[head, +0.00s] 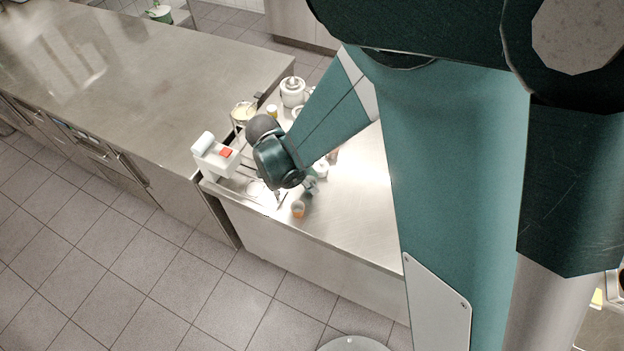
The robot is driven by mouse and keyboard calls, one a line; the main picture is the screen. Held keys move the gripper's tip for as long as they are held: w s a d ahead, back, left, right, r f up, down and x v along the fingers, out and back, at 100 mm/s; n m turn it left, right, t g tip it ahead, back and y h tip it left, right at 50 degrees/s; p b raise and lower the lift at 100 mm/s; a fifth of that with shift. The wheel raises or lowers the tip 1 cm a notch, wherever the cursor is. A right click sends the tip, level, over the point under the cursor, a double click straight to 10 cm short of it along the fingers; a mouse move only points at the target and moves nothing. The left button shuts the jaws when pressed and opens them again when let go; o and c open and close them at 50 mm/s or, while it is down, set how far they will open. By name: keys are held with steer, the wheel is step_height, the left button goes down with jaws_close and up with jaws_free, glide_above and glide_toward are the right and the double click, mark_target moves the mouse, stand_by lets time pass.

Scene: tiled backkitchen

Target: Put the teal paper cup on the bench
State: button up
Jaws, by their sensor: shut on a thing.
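My gripper (309,187) reaches down over the steel bench (358,215), partly hidden under my dark teal wrist. It is shut on a small pale teal thing (313,182), which looks like the teal paper cup. Only a little of it shows beside the wrist, so its tilt cannot be told. I cannot tell whether it touches the bench top.
A white box with a roll and a red item (216,155) stands at the bench's left end. A white teapot (292,91) and a pale bowl (243,111) stand farther back. A long steel counter (130,75) adjoins at left. The bench right of my gripper looks mostly clear.

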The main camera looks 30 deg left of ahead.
steer(key=shift+f, duration=0.95)
steer(key=shift+f, duration=0.2)
steer(key=o, duration=0.9)
steer(key=shift+r, duration=0.2)
steer(key=shift+v, duration=6)
